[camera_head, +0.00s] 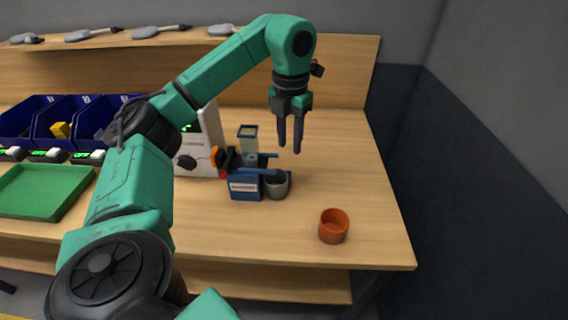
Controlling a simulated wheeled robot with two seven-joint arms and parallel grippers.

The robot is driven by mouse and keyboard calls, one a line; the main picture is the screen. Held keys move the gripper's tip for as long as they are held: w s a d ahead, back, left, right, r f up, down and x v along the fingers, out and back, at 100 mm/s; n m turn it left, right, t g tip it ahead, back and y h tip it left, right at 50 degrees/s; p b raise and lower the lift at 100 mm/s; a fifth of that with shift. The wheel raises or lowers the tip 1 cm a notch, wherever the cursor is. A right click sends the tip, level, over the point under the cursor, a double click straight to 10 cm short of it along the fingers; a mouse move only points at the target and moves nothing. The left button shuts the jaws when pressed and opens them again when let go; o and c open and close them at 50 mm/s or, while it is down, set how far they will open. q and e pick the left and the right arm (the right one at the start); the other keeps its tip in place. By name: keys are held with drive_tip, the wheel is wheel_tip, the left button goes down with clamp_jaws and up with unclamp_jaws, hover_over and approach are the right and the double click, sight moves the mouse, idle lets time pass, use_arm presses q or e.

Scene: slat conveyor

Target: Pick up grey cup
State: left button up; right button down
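The grey cup (277,187) stands on the bench at the front right of a small blue machine (246,187), close against it and partly under its blue arm. My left gripper (290,146) hangs fingers down above and behind the cup. Its two dark fingers are apart with a gap between them, and nothing shows in the gap. The gripper is clear of the cup. My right gripper is not in the picture.
An orange cup (334,226) stands near the bench's front right. A white machine (203,143) is left of the blue one. A green tray (42,191) and blue bins (62,122) are at the left. The bench (350,170) is bare at the right.

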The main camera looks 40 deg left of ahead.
use_arm(q)
drive_tip(key=b, duration=0.6)
hover_over(286, 180)
wheel_tip(286, 180, down, 9)
drive_tip(key=shift+s+f, duration=0.2)
drive_tip(key=shift+s, duration=0.05)
drive_tip(key=f, duration=0.2)
drive_tip(key=f+p, duration=0.1)
drive_tip(key=f, duration=0.1)
drive_tip(key=shift+w+a, duration=0.1)
drive_tip(key=shift+w, duration=0.1)
drive_tip(key=shift+f, duration=0.3)
clamp_jaws()
